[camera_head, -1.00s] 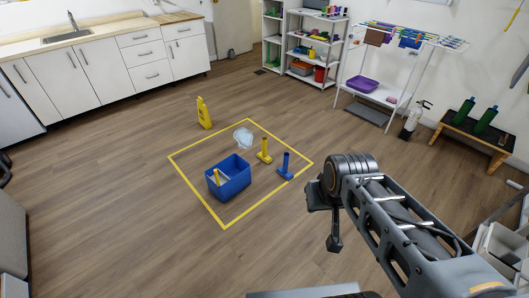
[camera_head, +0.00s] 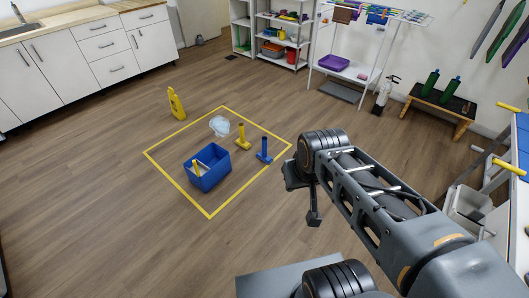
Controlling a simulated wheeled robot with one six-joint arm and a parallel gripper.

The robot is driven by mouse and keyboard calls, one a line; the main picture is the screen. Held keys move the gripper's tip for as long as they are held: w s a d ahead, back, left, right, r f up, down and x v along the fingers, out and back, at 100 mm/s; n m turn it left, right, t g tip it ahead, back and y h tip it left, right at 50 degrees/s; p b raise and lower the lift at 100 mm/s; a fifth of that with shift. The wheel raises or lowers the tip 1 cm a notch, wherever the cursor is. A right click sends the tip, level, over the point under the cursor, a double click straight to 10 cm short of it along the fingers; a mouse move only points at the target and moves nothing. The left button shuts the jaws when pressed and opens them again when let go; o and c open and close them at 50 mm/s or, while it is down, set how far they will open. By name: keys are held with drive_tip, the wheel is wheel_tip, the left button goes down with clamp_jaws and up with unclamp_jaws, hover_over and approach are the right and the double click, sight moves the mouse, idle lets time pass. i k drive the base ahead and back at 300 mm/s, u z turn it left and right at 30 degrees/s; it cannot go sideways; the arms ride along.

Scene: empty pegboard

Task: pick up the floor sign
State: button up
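The yellow floor sign (camera_head: 176,103) stands upright on the wooden floor, just outside the far left side of a yellow taped square (camera_head: 160,165). My arm reaches in from the lower right. My gripper (camera_head: 314,218) hangs at the arm's end, right of the square and well apart from the sign. It is small and dark, and I cannot tell whether its fingers are open or shut. Nothing is seen held in it.
Inside the square are a blue bin (camera_head: 208,177), a clear whitish item (camera_head: 219,126), a yellow post-like tool (camera_head: 242,138) and a blue one (camera_head: 264,151). White cabinets (camera_head: 95,50) line the back left. Floor left of the square is clear.

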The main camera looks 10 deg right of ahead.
sight(177, 110)
drive_tip(key=u, duration=1.35)
drive_tip(key=i, duration=5.6)
drive_tip(key=u, duration=2.9)
drive_tip(key=k, duration=0.75)
drive_tip(key=z, duration=0.05)
